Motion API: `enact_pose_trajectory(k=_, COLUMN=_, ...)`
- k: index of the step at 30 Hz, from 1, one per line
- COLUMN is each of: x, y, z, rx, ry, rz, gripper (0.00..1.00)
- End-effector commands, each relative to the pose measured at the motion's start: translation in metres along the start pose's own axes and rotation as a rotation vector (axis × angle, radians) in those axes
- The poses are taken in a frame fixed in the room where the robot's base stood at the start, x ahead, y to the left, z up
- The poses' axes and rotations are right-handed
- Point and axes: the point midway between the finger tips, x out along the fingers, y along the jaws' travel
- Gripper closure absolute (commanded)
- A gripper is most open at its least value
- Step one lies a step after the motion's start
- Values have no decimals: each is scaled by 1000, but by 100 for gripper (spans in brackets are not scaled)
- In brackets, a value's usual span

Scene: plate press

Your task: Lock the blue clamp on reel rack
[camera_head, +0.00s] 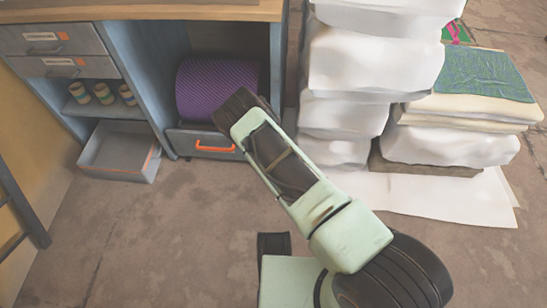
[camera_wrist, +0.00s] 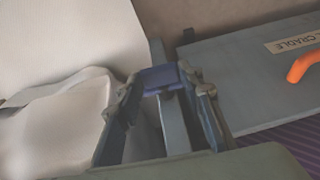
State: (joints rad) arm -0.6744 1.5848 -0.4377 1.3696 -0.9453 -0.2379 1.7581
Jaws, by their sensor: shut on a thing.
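In the wrist view, my gripper (camera_wrist: 167,86) has its two fingers around the blue clamp (camera_wrist: 160,77) and is shut on it. The clamp's blue end lies between the fingertips, and a grey-blue bar runs from it back between the fingers. In the head view my arm reaches to the right side of the reel rack (camera_head: 277,75), and my wrist hides the clamp and fingertips. The purple reel (camera_head: 212,88) sits in the rack's bay, just left of my wrist. It also shows at the lower right of the wrist view (camera_wrist: 290,145).
Below the reel is a grey cradle drawer front (camera_head: 180,140) with an orange handle (camera_head: 214,147). An open grey drawer (camera_head: 115,153) juts out at the left. White stacked bundles (camera_head: 375,65) stand close to my arm's right. The floor in front is clear.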

Motion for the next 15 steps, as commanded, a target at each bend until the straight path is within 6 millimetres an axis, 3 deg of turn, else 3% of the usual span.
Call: enact_pose_trajectory(k=15, x=1, y=9, z=0, rx=108, ry=0, rz=-235, gripper=90)
